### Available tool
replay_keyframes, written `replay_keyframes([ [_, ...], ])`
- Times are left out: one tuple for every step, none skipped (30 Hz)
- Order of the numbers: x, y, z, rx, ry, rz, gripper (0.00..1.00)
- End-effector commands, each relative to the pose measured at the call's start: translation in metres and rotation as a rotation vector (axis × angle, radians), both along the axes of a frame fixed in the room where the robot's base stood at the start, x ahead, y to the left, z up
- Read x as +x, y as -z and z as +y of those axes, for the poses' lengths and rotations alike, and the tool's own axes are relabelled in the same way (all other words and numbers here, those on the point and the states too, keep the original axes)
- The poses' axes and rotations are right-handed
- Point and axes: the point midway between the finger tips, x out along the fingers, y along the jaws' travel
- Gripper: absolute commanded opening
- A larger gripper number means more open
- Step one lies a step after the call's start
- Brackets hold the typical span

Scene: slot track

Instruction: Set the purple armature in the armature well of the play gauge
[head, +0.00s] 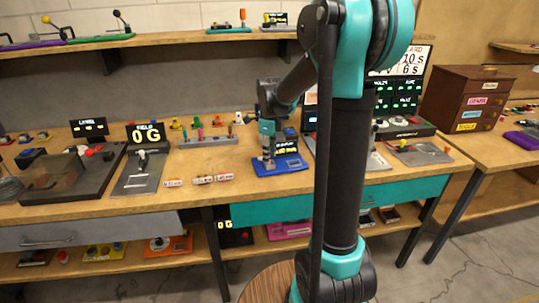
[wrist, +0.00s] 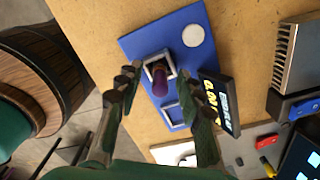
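The play gauge is a blue board (wrist: 192,62) with a small dark display (wrist: 222,107) at its edge. It also shows on the bench in the head view (head: 290,167). The purple armature (wrist: 160,84) stands at a grey square frame (wrist: 147,70) on the board. Its lower end appears to be inside the frame, but I cannot tell how deep it sits. My gripper (wrist: 165,92) is open over the board, with one finger on each side of the armature and clear gaps to it. In the head view my gripper (head: 268,155) is just above the board, hiding the armature.
A second grey square frame (wrist: 174,116) and a white disc (wrist: 194,36) are on the board. A grey rack with pegs (head: 208,140) stands left of the gauge in the head view. Small white-and-red labelled pieces (head: 203,180) lie near the bench's front edge.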

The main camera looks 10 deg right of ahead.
Motion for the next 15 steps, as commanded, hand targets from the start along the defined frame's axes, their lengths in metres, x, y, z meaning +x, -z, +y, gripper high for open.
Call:
replay_keyframes([
  [0.0,0.0,0.0,0.0,0.0,0.0,0.37],
  [0.0,0.0,0.0,0.0,0.0,0.0,0.37],
  [0.0,0.0,0.0,0.0,0.0,0.0,0.37],
  [0.0,0.0,0.0,0.0,0.0,0.0,0.37],
  [0.0,-0.001,0.0,0.0,0.0,0.0,0.37],
  [0.0,-0.003,0.0,0.0,0.0,0.0,0.37],
  [0.0,-0.005,0.0,0.0,0.0,0.0,0.37],
  [0.0,-0.007,0.0,0.0,0.0,0.0,0.37],
  [0.0,-0.012,0.0,0.0,0.0,0.0,0.37],
  [0.0,-0.016,0.0,0.0,0.0,0.0,0.37],
  [0.0,-0.02,0.0,0.0,0.0,0.0,0.37],
  [0.0,-0.027,0.0,0.0,0.0,0.0,0.37],
  [0.0,-0.033,0.0,0.0,0.0,0.0,0.37],
  [0.0,-0.039,0.0,0.0,0.0,0.0,0.37],
  [0.0,-0.047,0.0,0.0,0.0,0.0,0.37],
])
